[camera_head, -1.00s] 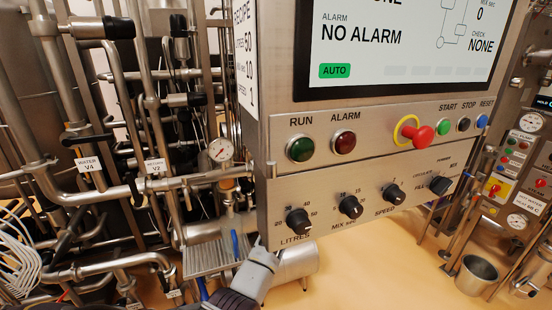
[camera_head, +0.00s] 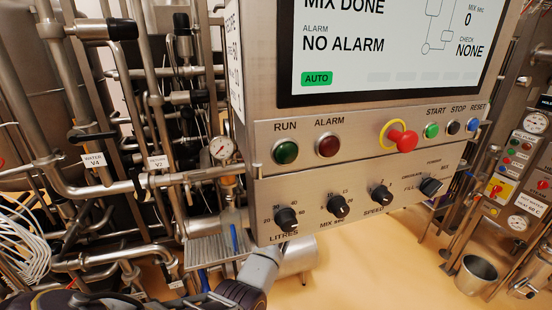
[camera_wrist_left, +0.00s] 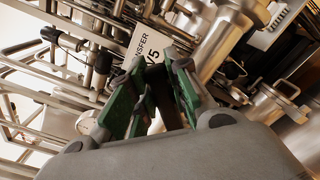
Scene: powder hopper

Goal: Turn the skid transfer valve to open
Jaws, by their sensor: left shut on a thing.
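A white tag reading "TRANSFER V5" (camera_wrist_left: 148,45) shows in the left wrist view, just beyond my fingers and partly covered by them. My left gripper (camera_wrist_left: 150,85) has its green-padded fingers at this tag, closed on a dark piece between them. This piece seems to be the transfer valve's handle, mostly hidden by the fingers, so its angle cannot be told. In the head view my left arm comes in along the bottom edge, and its grey end (camera_head: 260,266) reaches under the control panel; the fingertips are hidden there. My right gripper is not in view.
The control panel (camera_head: 350,165) overhangs my left arm, with knobs along its lower edge; its screen reads "MIX DONE" and "NO ALARM". Dense pipes and valves tagged V4 (camera_head: 93,161) and V2 (camera_head: 157,162) fill the left. A steel bucket (camera_head: 477,275) stands right.

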